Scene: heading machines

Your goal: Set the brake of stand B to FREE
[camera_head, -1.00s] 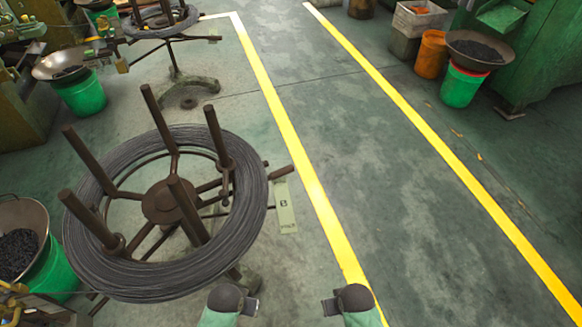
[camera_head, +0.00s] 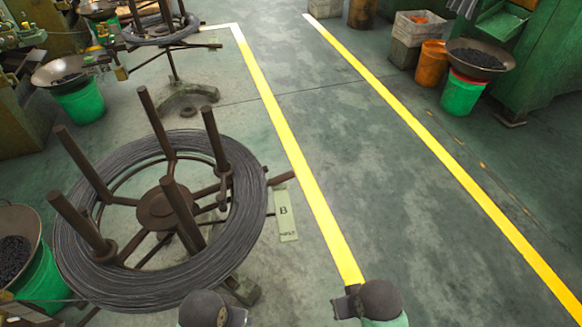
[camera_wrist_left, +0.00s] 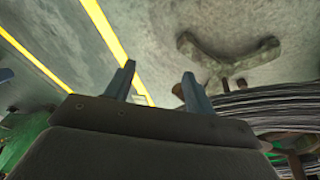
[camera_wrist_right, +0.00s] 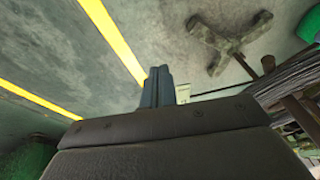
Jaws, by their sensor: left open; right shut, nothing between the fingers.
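Stand B carries a wide coil of dark wire (camera_head: 130,280) around several upright brown posts and a round hub (camera_head: 164,207). Its pale sign (camera_head: 285,213) reads B, with a smaller line too small to read. A short brown bar (camera_head: 281,178) sticks out beside the coil above the sign; I cannot tell its brake setting. My left gripper (camera_head: 242,317) is at the bottom edge, right of the coil; its two fingers are apart and empty in the left wrist view (camera_wrist_left: 160,85). My right gripper (camera_head: 342,307) is near the yellow line, fingers together and empty in the right wrist view (camera_wrist_right: 158,85).
Another coil stand (camera_head: 165,30) stands behind, its foot (camera_head: 188,98) on the floor. A green bucket with a pan (camera_head: 20,240) is at the left edge. Machines line both sides. The aisle between the yellow lines (camera_head: 290,150) is clear.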

